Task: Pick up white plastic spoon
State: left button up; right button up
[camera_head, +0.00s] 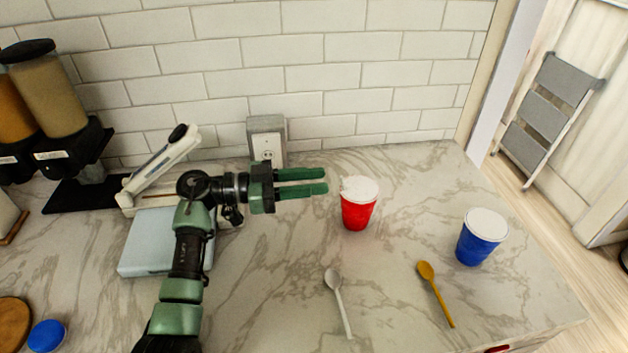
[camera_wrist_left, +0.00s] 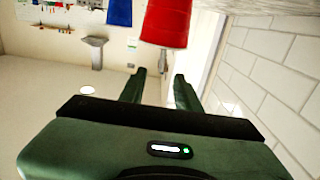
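The white plastic spoon (camera_head: 339,299) lies on the marble counter, bowl toward the back and handle toward the front. My left gripper (camera_head: 326,181) is above the counter, behind the spoon and apart from it, with its fingers pointing right toward the red cup (camera_head: 358,208). The fingers are parallel with a gap between them, and nothing is held. In the left wrist view the gripper (camera_wrist_left: 160,84) also shows an empty gap, and the red cup (camera_wrist_left: 167,22) stands ahead of it. The spoon does not show in that view. My right gripper is not in view.
A mustard-yellow spoon (camera_head: 436,293) and a blue cup (camera_head: 481,238) are to the right of the white spoon. A pale blue scale-like box (camera_head: 150,243) and dispensers (camera_head: 60,90) stand at the left. The tiled wall (camera_head: 330,60) closes the back. The counter around the white spoon is clear.

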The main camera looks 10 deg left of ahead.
aim_at(332, 279)
jog(key=k, duration=1.5)
